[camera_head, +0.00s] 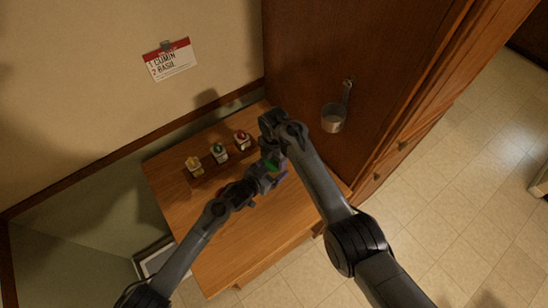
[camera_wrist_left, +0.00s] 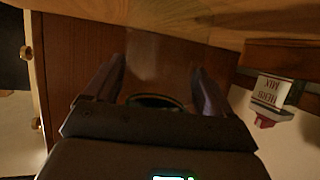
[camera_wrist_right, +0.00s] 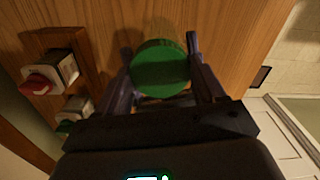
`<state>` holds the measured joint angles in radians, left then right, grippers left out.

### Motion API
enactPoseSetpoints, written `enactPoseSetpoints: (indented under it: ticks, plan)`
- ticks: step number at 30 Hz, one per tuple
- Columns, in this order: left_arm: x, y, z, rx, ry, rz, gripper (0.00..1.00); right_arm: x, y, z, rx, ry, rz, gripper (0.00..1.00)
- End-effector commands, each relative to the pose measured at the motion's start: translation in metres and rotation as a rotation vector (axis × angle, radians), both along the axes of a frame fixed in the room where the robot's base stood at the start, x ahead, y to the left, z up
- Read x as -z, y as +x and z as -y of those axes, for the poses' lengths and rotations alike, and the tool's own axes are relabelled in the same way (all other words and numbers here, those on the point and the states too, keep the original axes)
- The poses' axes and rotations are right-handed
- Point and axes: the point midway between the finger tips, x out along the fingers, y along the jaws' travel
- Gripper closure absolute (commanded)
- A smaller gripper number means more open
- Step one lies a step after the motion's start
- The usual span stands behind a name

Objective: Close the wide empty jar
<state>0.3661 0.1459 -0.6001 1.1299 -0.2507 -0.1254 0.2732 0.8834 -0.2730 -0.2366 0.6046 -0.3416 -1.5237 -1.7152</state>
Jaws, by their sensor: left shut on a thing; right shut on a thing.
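The green lid (camera_wrist_right: 160,68) is between the fingers of my right gripper (camera_wrist_right: 161,50), which is shut on it. The lid also shows as a small green patch (camera_head: 272,165) in the head view, close above my left gripper (camera_head: 268,177). In the left wrist view, a dark round rim (camera_wrist_left: 156,101) shows between the fingers of my left gripper (camera_wrist_left: 158,72), which is shut on what seems to be the wide jar. Most of the jar is hidden or too dim to make out. I cannot tell whether lid and jar touch.
A wooden rack (camera_head: 226,162) with yellow-, green- and red-topped jars stands at the back of the wooden counter (camera_head: 218,250). A metal cup (camera_head: 333,118) hangs on the cabinet side. The counter's front is clear.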

Motion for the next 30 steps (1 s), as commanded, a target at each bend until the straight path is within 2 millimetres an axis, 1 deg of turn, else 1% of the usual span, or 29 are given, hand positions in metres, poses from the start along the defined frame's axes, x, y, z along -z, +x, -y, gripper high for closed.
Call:
enactPoseSetpoints:
  ticks: [1, 6, 9, 12, 20, 21, 25, 30]
  plan:
    - [0.0036, -0.0019, -0.0003, 0.001, 0.003, -0.007, 1.00, 0.0001, 0.0001, -0.0007, 0.099, 0.001, 0.002, 0.68]
    - [0.0036, -0.0021, -0.0002, 0.001, 0.003, -0.007, 1.00, 0.0006, -0.0001, -0.0006, 0.470, -0.002, 0.002, 0.68]
    - [0.0036, -0.0021, -0.0002, 0.001, 0.003, -0.007, 1.00, 0.0004, 0.0001, -0.0006, 0.615, -0.003, 0.003, 0.68]
    - [0.0037, -0.0021, 0.0000, 0.001, 0.003, -0.007, 1.00, 0.0002, 0.0003, -0.0004, 0.678, -0.004, 0.003, 0.68]
    - [0.0038, -0.0022, 0.0001, 0.003, 0.004, -0.006, 1.00, 0.0000, 0.0005, -0.0005, 0.682, -0.003, 0.003, 0.68]
    - [0.0039, -0.0023, 0.0002, 0.002, 0.003, -0.007, 1.00, 0.0000, 0.0005, -0.0006, 0.682, -0.003, 0.003, 0.25]
    - [0.0038, -0.0022, 0.0001, 0.002, 0.003, -0.007, 1.00, 0.0001, 0.0003, -0.0005, 0.681, -0.003, 0.003, 0.06]
    - [0.0038, -0.0022, 0.0000, 0.001, 0.003, -0.007, 1.00, 0.0003, 0.0002, -0.0004, 0.680, -0.004, 0.003, 0.06]
